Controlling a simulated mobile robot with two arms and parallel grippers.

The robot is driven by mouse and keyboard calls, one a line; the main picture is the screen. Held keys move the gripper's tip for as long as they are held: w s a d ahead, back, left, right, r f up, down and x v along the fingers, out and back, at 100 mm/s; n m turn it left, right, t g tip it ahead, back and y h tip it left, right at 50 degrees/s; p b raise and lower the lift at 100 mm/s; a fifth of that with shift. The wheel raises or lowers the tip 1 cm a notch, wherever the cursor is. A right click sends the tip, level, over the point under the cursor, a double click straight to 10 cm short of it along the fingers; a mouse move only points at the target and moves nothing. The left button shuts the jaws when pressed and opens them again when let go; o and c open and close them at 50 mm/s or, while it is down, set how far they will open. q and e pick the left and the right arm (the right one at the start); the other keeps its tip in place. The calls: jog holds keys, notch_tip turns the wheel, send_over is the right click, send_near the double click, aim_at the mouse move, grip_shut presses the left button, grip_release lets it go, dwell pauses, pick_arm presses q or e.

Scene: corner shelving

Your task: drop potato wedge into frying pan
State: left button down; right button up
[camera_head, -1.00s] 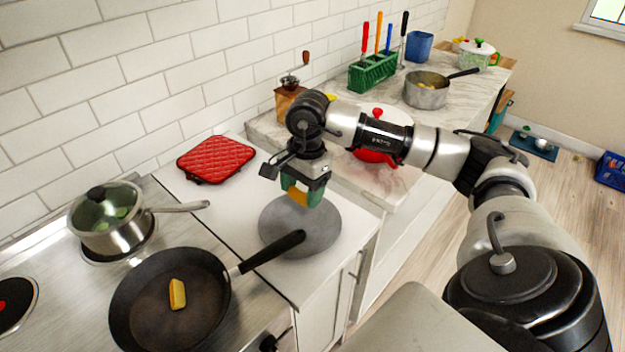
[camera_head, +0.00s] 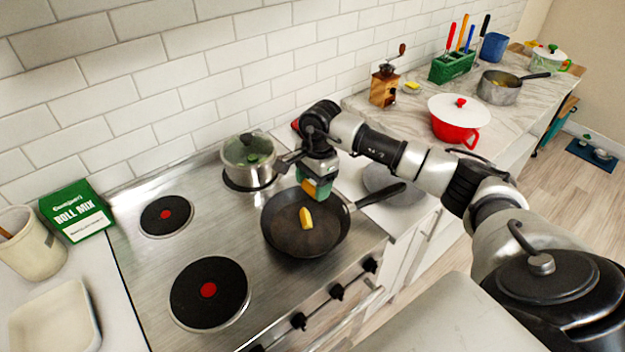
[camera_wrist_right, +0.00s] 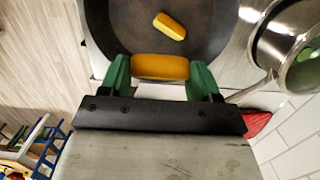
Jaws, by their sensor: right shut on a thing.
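My right gripper (camera_head: 317,187) is shut on a yellow potato wedge (camera_wrist_right: 160,67), held between its green fingers in the right wrist view. In the head view the wedge shows only as a small yellow-orange patch under the gripper. The gripper is above the back right rim area of the dark frying pan (camera_head: 285,238), whose handle points right. Another yellow potato wedge (camera_head: 306,218) lies inside the pan; it also shows in the right wrist view (camera_wrist_right: 170,26). My left gripper is not in view.
A lidded steel pot (camera_head: 250,165) stands behind the pan, close to my gripper. A grey round plate (camera_head: 395,187) lies on the counter to the right. Two free burners are at left. A green roll mix box (camera_head: 77,211) stands beyond them.

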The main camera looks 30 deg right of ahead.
aim_at(313, 193)
notch_tip(313, 193, down, 3)
jog(key=shift+f+b, duration=0.2)
jog(key=shift+b, duration=0.45)
jog(key=shift+a+f, duration=0.2)
jog(key=shift+f, duration=0.45)
jog(key=shift+d+f, duration=0.1)
jog(key=shift+f, duration=0.05)
jog(key=o, duration=1)
jog(key=shift+c, duration=0.2)
